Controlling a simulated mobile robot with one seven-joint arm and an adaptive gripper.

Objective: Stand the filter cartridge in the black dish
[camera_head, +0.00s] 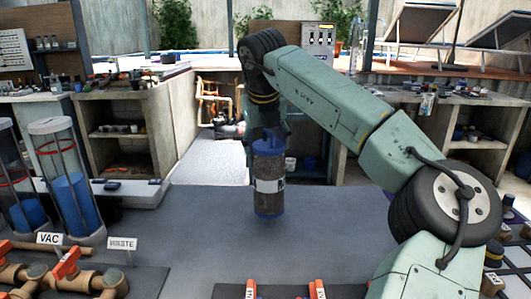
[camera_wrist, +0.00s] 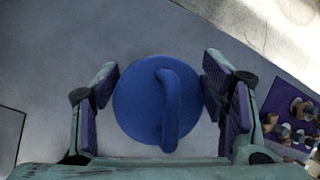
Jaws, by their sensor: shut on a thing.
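The filter cartridge (camera_head: 268,170) is an upright cylinder with blue ends, a grey body and a white label band. My gripper (camera_head: 267,138) is shut on its top from above. In the wrist view its round blue cap with a looped handle (camera_wrist: 150,100) sits between the two finger pads of my gripper (camera_wrist: 160,92). The cartridge's lower end shows against the grey bench top; I cannot tell how far above the bench it hangs. I cannot make out the black dish in either view.
The grey bench top (camera_head: 330,225) is broadly clear around the cartridge. Clear tubes with blue contents (camera_head: 75,185) stand at the left. Pipes with red valve handles (camera_head: 67,263) and VAC and WASTE signs are at the front left. Dark panels with red handles (camera_head: 318,288) edge the front.

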